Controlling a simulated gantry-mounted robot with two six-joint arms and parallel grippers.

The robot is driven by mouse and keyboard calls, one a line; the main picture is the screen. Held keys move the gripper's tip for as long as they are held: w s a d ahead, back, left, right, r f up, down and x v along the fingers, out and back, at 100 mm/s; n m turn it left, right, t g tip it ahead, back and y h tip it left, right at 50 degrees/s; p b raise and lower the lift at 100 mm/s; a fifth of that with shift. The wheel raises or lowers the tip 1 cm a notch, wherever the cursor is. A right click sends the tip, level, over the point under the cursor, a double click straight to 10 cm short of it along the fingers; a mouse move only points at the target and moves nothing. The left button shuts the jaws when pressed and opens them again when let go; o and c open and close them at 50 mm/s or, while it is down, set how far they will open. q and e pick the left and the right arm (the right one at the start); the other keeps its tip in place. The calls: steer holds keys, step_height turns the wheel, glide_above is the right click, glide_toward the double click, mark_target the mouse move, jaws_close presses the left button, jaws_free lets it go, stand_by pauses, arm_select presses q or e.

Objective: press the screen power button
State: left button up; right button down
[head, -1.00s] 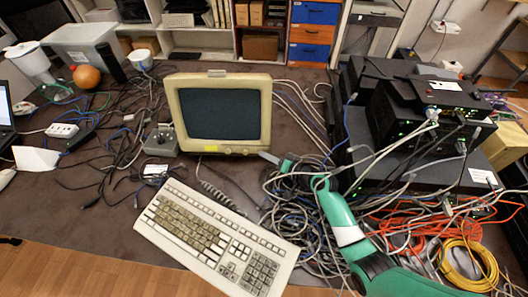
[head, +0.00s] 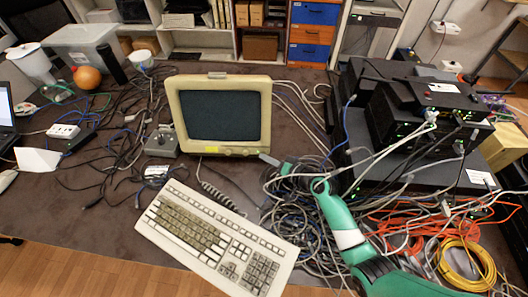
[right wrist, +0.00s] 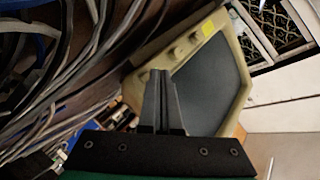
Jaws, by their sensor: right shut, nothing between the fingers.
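The beige screen (head: 222,112) stands upright on the table with a dark display; a yellow label (head: 210,150) and small controls sit on its lower bezel. In the right wrist view the screen (right wrist: 212,82) appears tilted, with round knobs (right wrist: 178,50) along the bezel. My right gripper (head: 266,157) is shut and empty, at the screen's lower right corner. In the right wrist view its fingers (right wrist: 158,74) overlap the bezel's end and hide part of it. I cannot tell which control is the power button or whether the fingertips touch it. My left gripper is not in view.
A keyboard (head: 215,238) lies in front of the screen. Tangled cables (head: 295,225) lie under my right arm. Stacked network devices (head: 425,125) stand at the right. A grey joystick box (head: 161,141) is left of the screen.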

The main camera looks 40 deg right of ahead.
steer(key=s+a+p, duration=0.1)
steer(key=s+a+r+p, duration=0.1)
steer(key=p, duration=0.1)
steer(key=s+a+p, duration=0.2)
steer(key=shift+a+r, duration=0.1)
steer(key=shift+r, duration=0.25)
stand_by(0.3)
